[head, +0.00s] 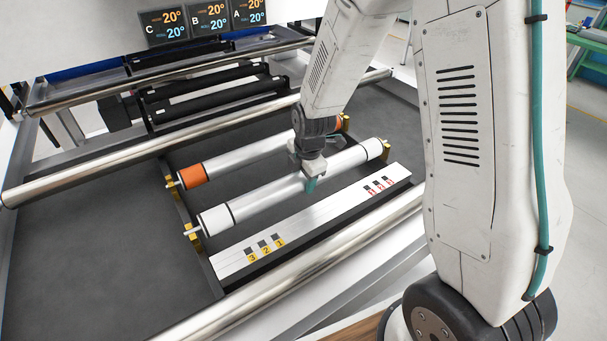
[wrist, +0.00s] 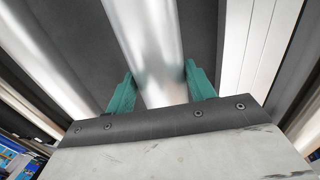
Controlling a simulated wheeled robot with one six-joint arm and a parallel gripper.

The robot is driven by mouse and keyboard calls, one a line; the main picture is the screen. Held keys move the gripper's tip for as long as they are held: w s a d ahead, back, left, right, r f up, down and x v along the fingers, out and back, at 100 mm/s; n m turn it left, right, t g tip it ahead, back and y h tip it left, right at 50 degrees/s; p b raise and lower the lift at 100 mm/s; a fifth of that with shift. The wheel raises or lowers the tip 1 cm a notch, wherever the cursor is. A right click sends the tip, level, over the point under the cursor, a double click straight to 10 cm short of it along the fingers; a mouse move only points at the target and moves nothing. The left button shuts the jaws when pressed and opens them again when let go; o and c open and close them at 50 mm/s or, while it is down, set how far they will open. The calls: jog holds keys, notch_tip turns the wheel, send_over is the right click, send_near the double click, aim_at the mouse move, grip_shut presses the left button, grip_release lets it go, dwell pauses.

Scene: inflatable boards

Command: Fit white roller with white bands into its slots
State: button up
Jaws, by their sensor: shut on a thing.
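The white-banded roller (head: 268,193) is a silver cylinder with a white band (head: 215,219) at its left end and another at its right end. It lies slantwise, and its left end is at a brass slotted bracket (head: 194,239). I cannot tell whether its shaft ends are seated in the slots. My gripper (head: 311,181) is shut on the middle of this roller from above. In the wrist view the teal fingers of my gripper (wrist: 161,90) stand on both sides of the silver roller (wrist: 146,40).
An orange-banded roller (head: 240,156) lies parallel just behind. A white strip with numbered labels (head: 320,219) runs in front. Thick steel bars (head: 150,147) cross behind and in front (head: 290,282). Display panels A, B and C (head: 208,22) stand at the back. Dark flat surface is clear at left.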

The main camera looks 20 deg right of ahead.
jog(key=shift+f, duration=0.65)
jog(key=o, duration=1.6)
jog(key=shift+f, duration=0.1)
jog(key=r, duration=0.2)
jog(key=s+r, duration=0.1)
jog(key=r, duration=0.4)
jog(key=shift+s+d+r, duration=0.15)
jog(key=shift+s+r, duration=0.05)
jog(key=shift+r, duration=0.2)
